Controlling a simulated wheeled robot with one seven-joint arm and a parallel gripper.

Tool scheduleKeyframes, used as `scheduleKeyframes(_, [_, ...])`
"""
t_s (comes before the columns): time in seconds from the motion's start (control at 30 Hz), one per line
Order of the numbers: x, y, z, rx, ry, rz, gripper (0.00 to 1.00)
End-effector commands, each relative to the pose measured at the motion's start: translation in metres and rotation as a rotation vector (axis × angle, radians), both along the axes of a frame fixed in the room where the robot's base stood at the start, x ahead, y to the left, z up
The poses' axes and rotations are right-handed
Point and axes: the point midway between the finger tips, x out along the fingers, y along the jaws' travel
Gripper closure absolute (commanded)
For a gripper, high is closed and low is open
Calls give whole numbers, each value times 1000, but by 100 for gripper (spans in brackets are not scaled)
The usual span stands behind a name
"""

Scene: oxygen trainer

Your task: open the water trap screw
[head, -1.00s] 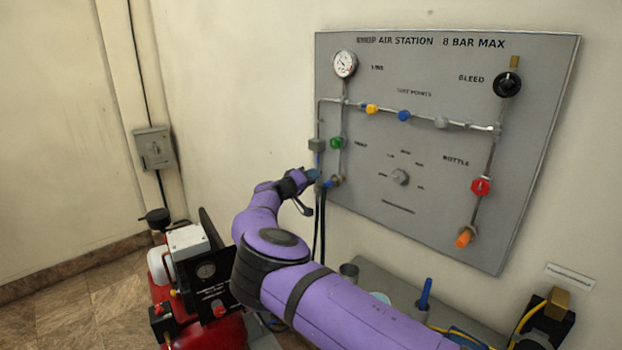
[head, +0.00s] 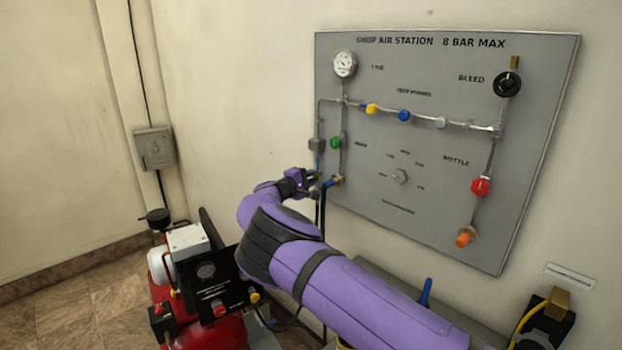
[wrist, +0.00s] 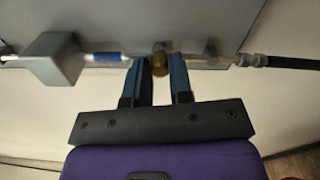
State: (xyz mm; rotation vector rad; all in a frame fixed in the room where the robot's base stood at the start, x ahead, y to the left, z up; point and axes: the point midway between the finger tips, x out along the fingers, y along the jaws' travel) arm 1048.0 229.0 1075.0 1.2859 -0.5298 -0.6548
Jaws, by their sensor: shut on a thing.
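The water trap line runs down the left edge of the panel, below a grey block (head: 316,145). In the wrist view the same line runs across the top, with the grey block (wrist: 52,58) at left and a blue band beside it. A small brass screw (wrist: 160,63) sticks out from this line toward me. My gripper (wrist: 158,75) has its two blue-grey fingers on either side of the screw and is shut on it. In the head view my gripper (head: 313,181) is at the panel's lower left, and its fingers hide the screw.
The grey panel (head: 420,215) carries a gauge (head: 345,64), a green knob (head: 337,143), a red knob (head: 481,186) and a black bleed knob (head: 507,84). A black hose (wrist: 290,63) leaves the line's fitting. A red compressor (head: 208,330) stands below left of my arm.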

Motion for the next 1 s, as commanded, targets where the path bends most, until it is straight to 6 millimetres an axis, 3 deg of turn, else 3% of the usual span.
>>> scheduleKeyframes(0.67, [0,1,0,-47,48,3,100])
scheduleKeyframes(0.7, [0,1,0,-47,48,3,77])
scheduleKeyframes(0.8, [0,1,0,-47,48,3,54])
scheduleKeyframes(1.0, [0,1,0,-47,47,1,54])
